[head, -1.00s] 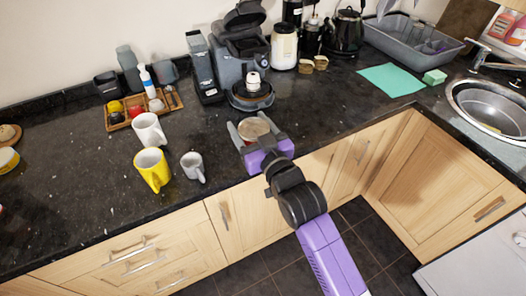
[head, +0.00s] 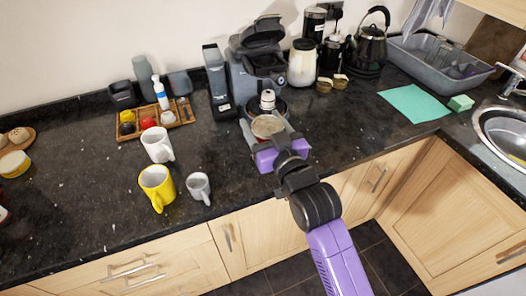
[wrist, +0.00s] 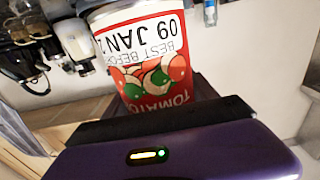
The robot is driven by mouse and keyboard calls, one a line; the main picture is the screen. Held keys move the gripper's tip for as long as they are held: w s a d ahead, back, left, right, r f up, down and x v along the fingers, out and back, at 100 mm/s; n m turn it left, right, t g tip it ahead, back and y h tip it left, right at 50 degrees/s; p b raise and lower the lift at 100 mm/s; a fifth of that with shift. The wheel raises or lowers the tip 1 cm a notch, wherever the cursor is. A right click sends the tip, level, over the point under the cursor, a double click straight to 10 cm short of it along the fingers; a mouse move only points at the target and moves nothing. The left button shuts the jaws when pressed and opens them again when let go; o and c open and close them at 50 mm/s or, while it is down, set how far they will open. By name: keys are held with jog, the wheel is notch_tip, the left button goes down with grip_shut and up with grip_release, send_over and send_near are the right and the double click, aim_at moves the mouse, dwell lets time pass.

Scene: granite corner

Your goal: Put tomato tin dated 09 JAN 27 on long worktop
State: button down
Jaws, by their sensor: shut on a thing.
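The tomato tin shows close up in the wrist view (wrist: 150,60). It has a red label with tomato pictures and a white band reading "BEST BEFORE 09 JAN", upside down; the rest of the date is cut off around the side. My purple gripper (head: 268,140) is shut on the tin, in front of the coffee machine. The tin is over the long dark worktop (head: 100,205); I cannot tell whether it touches the surface.
The coffee machine (head: 258,70) stands just behind the tin. A grey mug (head: 198,187), a yellow mug (head: 155,187) and a white mug (head: 156,145) stand to the left. A green mat (head: 414,103) lies right, before the sink (head: 503,135). Bare worktop lies right of the tin.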

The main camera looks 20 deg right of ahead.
notch_tip(320, 180, down, 10)
jog(key=shift+r, duration=0.1)
dwell(0.4)
jog(key=shift+f, duration=0.3)
jog(key=shift+c, duration=1.3)
grip_release()
